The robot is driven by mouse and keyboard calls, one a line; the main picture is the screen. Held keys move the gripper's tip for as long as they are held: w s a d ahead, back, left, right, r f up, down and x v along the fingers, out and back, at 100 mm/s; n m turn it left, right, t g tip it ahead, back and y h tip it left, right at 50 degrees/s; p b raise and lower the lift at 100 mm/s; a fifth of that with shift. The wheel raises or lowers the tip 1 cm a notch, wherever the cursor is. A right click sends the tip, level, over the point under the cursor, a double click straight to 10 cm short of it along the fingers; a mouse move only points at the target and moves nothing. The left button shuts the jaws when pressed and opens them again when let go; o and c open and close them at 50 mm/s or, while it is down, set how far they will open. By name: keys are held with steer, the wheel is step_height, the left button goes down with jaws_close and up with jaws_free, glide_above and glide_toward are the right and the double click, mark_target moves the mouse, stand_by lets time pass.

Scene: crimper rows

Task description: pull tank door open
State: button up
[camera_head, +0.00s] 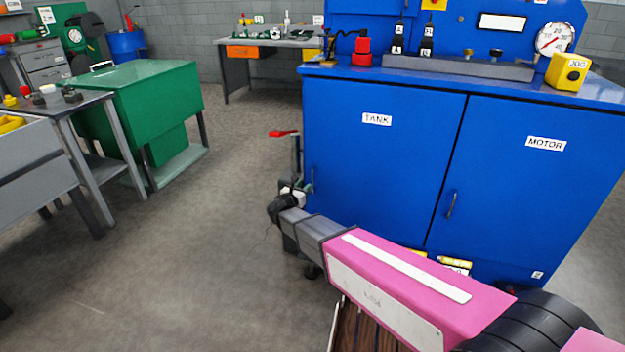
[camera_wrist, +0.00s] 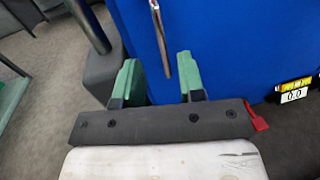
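The blue tank door (camera_head: 375,175) is the left door of the cabinet, labelled TANK, and looks shut. Its slim metal handle (camera_head: 312,181) is upright near the door's left edge. In the wrist view the handle (camera_wrist: 160,38) stands in line with the gap between the green fingers, with its lower end near the fingertips. My gripper (camera_wrist: 157,68) is open, with one finger on each side of that line. I cannot tell whether a finger touches the handle. In the head view my gripper (camera_head: 301,190) is partly hidden by my wrist.
The motor door (camera_head: 540,190) with its own handle (camera_head: 450,204) is to the right. A pipe with a red lever (camera_head: 283,133) stands beside the cabinet's left edge, close to my gripper. The floor (camera_head: 190,240) left of the cabinet is clear up to the green bench (camera_head: 150,100).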

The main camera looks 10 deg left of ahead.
glide_above(313, 193)
steer(key=shift+w+a, duration=0.15)
steer(key=shift+w, duration=0.15)
jaws_close()
